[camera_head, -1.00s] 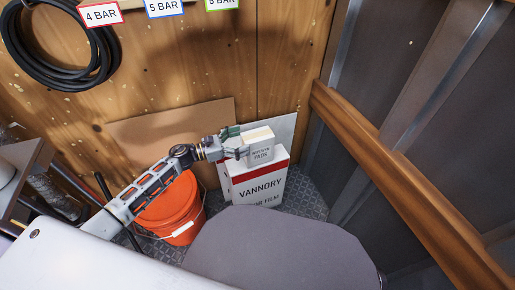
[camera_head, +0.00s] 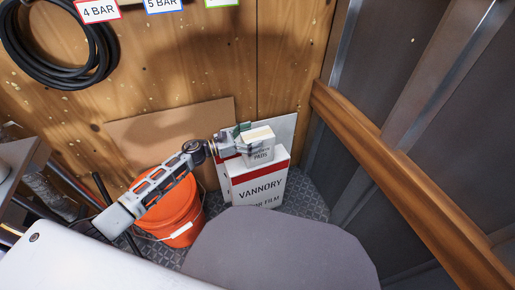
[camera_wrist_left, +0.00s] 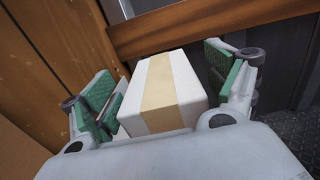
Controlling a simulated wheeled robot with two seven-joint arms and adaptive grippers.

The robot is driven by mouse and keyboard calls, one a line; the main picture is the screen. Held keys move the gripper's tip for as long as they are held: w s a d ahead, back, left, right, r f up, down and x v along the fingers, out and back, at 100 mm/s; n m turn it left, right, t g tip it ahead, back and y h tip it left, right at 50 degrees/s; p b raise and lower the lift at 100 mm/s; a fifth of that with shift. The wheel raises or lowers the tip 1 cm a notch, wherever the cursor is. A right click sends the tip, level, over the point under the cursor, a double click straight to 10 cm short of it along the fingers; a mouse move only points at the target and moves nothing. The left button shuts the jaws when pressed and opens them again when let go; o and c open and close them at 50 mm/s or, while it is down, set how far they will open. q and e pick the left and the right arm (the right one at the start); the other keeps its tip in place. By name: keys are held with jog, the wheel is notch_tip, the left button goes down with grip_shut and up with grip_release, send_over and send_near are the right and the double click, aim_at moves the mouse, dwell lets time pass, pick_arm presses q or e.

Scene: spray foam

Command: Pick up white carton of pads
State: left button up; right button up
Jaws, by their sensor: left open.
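The white carton of pads (camera_head: 261,150) stands on top of a larger white and red VANNORY box (camera_head: 258,187). In the left wrist view the carton (camera_wrist_left: 188,88) shows its top with a tan tape strip. My left gripper (camera_wrist_left: 165,90) is open, with its green-padded fingers on either side of the carton. A gap shows between the carton and the right finger; the left finger is closer, and I cannot tell if it touches. In the head view the left gripper (camera_head: 245,142) reaches the carton from the left. My right gripper is not in view.
An orange bucket (camera_head: 170,212) stands on the floor below my left arm. A cardboard sheet (camera_head: 165,132) leans on the wooden wall behind. A wooden rail (camera_head: 400,180) runs along the right wall. A coiled black hose (camera_head: 60,45) hangs at upper left.

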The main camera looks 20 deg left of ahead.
pick_arm(q)
jog(key=shift+c, duration=0.3)
jog(key=c, duration=1.7)
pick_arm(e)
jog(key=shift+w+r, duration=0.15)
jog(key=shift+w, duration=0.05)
pick_arm(q)
jog(key=shift+o, duration=0.2)
jog(key=shift+r, duration=0.15)
jog(key=shift+r+p, duration=0.3)
jog(key=shift+r, duration=0.2)
notch_tip(320, 180, up, 7)
jog(key=p, duration=0.2)
jog(key=shift+r+p, duration=0.15)
jog(key=shift+p, duration=0.2)
jog(key=shift+r, duration=0.75)
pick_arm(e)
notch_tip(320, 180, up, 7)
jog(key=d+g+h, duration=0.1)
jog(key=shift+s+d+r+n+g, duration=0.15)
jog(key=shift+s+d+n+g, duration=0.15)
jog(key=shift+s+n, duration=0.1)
